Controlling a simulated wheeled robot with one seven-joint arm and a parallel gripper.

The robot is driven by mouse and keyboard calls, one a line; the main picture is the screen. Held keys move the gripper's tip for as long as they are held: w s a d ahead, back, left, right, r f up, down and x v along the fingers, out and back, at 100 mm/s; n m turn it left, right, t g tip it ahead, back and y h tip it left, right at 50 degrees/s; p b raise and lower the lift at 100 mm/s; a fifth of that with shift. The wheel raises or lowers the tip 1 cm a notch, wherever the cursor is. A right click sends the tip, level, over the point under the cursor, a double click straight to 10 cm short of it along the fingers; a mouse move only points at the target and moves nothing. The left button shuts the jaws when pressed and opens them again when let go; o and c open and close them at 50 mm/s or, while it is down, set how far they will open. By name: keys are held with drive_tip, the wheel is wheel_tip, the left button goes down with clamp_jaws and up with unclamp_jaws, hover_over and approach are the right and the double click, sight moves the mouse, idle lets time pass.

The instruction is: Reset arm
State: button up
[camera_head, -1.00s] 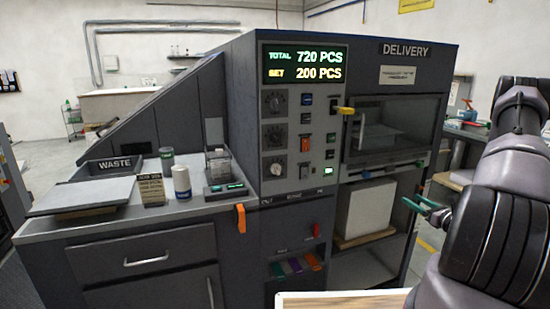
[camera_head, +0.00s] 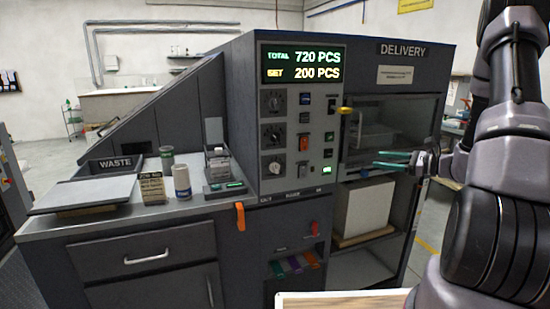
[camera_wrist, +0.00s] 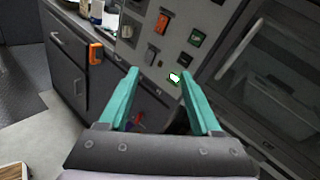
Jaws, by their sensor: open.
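My gripper (camera_head: 391,160) is at the right of the head view, in front of the lower part of the delivery window. Its two teal fingers point left toward the machine. In the wrist view my gripper (camera_wrist: 158,80) shows its fingers apart with nothing between them. Beyond the fingertips is the control panel (camera_wrist: 165,40) of the machine, with a lit green button (camera_wrist: 174,78). My arm rises at the right edge of the head view.
The grey machine has a display (camera_head: 303,65) reading 720 and 200 PCS. The left counter holds a waste lid (camera_head: 85,194), a white jar (camera_head: 181,181) and other small items.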

drive_tip(key=s+a+r+n+g+h, duration=0.4)
drive_tip(key=s+a+r+n+g, duration=0.4)
drive_tip(key=s+a+r+n, duration=0.45)
drive_tip(key=s+d+r+n+t+h, duration=0.1)
drive_tip(key=s+r+n+t+h, duration=0.1)
drive_tip(key=s+r, duration=0.3)
drive_tip(key=s+r+n+t+h, duration=0.3)
drive_tip(key=s+r+h, duration=0.2)
drive_tip(key=s, duration=0.4)
drive_tip(key=shift+s+d, duration=0.2)
drive_tip(key=shift+d, duration=0.2)
